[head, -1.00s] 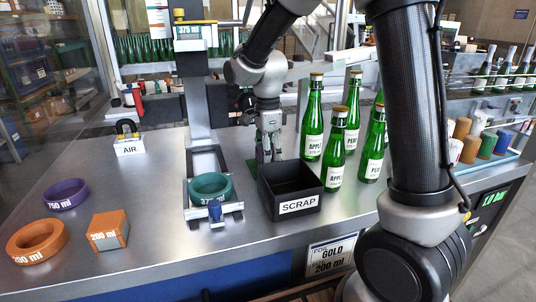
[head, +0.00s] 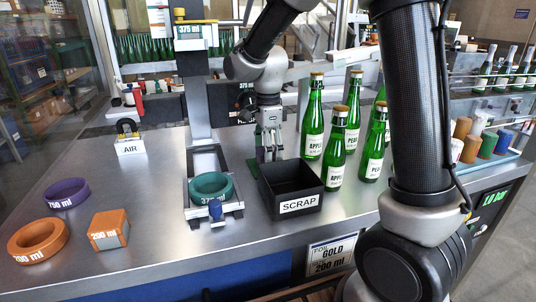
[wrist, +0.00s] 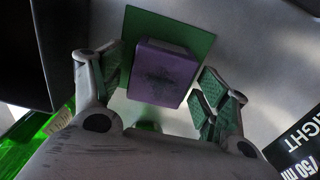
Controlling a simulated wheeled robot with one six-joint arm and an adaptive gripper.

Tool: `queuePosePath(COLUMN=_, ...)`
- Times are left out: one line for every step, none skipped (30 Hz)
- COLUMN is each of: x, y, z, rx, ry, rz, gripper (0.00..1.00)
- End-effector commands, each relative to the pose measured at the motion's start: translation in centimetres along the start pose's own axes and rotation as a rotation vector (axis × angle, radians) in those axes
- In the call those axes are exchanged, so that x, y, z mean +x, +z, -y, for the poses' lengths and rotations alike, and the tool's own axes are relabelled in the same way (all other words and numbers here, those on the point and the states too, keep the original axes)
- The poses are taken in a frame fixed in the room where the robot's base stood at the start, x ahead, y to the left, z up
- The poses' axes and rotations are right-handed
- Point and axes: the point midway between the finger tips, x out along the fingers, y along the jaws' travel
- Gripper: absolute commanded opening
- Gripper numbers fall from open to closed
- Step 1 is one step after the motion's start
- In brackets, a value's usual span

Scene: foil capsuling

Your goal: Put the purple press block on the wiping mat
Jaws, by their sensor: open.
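The purple press block (wrist: 165,72) shows in the wrist view between the two fingers of my gripper (wrist: 166,88). The fingers are spread, with a gap on each side of the block. The block appears to sit on the green wiping mat (wrist: 140,22), which extends beyond it at the top and sides. In the head view my gripper (head: 269,154) points down just behind the scrap bin. Only a bit of the mat (head: 252,167) shows there, and the block is hidden.
The black scrap bin (head: 299,204) stands right in front of my gripper. Several green bottles (head: 336,150) stand to its right. A teal ring (head: 211,186) sits in the press at left. Purple and orange rings and an orange block (head: 109,230) lie further left.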

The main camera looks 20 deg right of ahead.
Motion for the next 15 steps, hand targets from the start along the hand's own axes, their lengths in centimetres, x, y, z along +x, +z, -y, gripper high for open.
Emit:
queuePosePath(x=-1.1, y=0.0, z=0.1, rx=0.000, ry=-0.006, rz=0.002, gripper=0.75)
queuePosePath(x=-1.7, y=0.0, z=0.1, rx=0.000, ry=-0.007, rz=0.002, gripper=0.75)
queuePosePath(x=-2.6, y=0.0, z=0.1, rx=0.000, ry=-0.006, rz=0.002, gripper=0.75)
queuePosePath(x=-3.4, y=0.0, z=0.1, rx=0.000, ry=-0.007, rz=0.002, gripper=0.75)
queuePosePath(x=-4.1, y=0.0, z=0.1, rx=0.000, ry=-0.007, rz=0.002, gripper=0.75)
queuePosePath(x=-5.0, y=0.0, z=0.1, rx=0.000, ry=-0.006, rz=0.002, gripper=0.75)
queuePosePath(x=-5.7, y=0.0, z=0.1, rx=0.000, ry=-0.006, rz=0.002, gripper=0.75)
queuePosePath(x=-6.4, y=0.0, z=0.1, rx=0.000, ry=-0.006, rz=0.002, gripper=0.75)
queuePosePath(x=-7.2, y=0.0, z=0.1, rx=0.000, ry=-0.005, rz=0.002, gripper=0.75)
queuePosePath(x=-7.8, y=0.0, z=0.1, rx=0.000, ry=-0.006, rz=0.002, gripper=0.75)
queuePosePath(x=-8.3, y=0.0, z=0.1, rx=0.000, ry=-0.004, rz=0.001, gripper=0.75)
queuePosePath(x=-8.9, y=0.0, z=0.1, rx=0.000, ry=-0.005, rz=0.002, gripper=0.75)
queuePosePath(x=-9.3, y=0.0, z=0.1, rx=0.000, ry=-0.004, rz=0.001, gripper=0.75)
queuePosePath(x=-9.7, y=0.0, z=0.1, rx=0.000, ry=-0.004, rz=0.001, gripper=0.75)
queuePosePath(x=-10.0, y=0.0, z=0.0, rx=0.000, ry=-0.003, rz=0.001, gripper=0.75)
